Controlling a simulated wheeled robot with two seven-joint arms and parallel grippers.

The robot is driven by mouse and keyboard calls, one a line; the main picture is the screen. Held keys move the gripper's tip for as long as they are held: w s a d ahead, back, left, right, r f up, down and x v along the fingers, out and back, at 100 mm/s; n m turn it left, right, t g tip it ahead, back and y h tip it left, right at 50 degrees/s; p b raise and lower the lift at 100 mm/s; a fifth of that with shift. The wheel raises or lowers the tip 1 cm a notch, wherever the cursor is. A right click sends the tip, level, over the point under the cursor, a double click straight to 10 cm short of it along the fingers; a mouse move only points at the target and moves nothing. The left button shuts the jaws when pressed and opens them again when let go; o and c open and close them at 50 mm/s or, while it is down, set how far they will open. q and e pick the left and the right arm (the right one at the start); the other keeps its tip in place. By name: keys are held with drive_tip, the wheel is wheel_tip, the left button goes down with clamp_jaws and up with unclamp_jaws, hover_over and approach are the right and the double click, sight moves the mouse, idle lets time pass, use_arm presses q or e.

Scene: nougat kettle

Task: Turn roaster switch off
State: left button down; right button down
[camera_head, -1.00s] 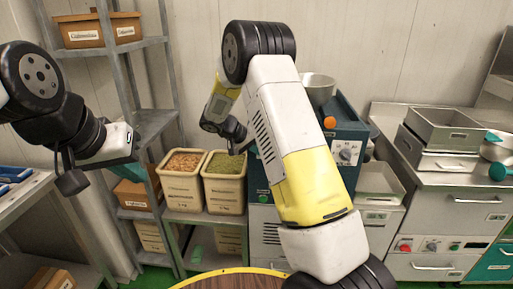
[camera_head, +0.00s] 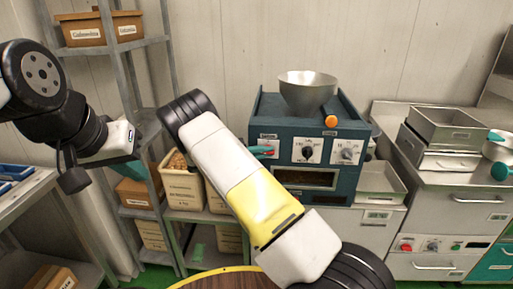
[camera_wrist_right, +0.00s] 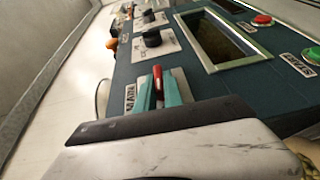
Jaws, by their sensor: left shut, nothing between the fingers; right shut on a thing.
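The roaster (camera_head: 283,128) is a dark blue box with a metal hopper on top. Its front has dials and a dark window. In the right wrist view, the red switch lever (camera_wrist_right: 157,78) stands beside a label that seems to read MAIN. My right gripper (camera_wrist_right: 159,90) has its teal fingers shut around this lever. In the head view, the right gripper's teal fingers (camera_head: 264,150) reach the panel's left end, and the lever is too small to make out. My left gripper (camera_head: 133,137) is shut and empty at the left, far from the roaster.
Two dial knobs (camera_head: 306,152) sit right of the switch, with an orange ball (camera_head: 331,121) above. Ingredient bins (camera_head: 181,188) stand left of the roaster, partly behind my right arm. A grey shelf (camera_head: 150,125) and metal trays (camera_head: 445,124) flank the area.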

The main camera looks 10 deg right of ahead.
drive_tip(key=shift+h, duration=0.4)
drive_tip(key=c, duration=1.5)
unclamp_jaws()
drive_tip(key=shift+o, duration=0.2)
drive_tip(key=a, duration=0.7)
drive_tip(key=shift+s+a, duration=0.4)
drive_tip(key=shift+s, duration=0.05)
drive_tip(key=shift+f, duration=0.1)
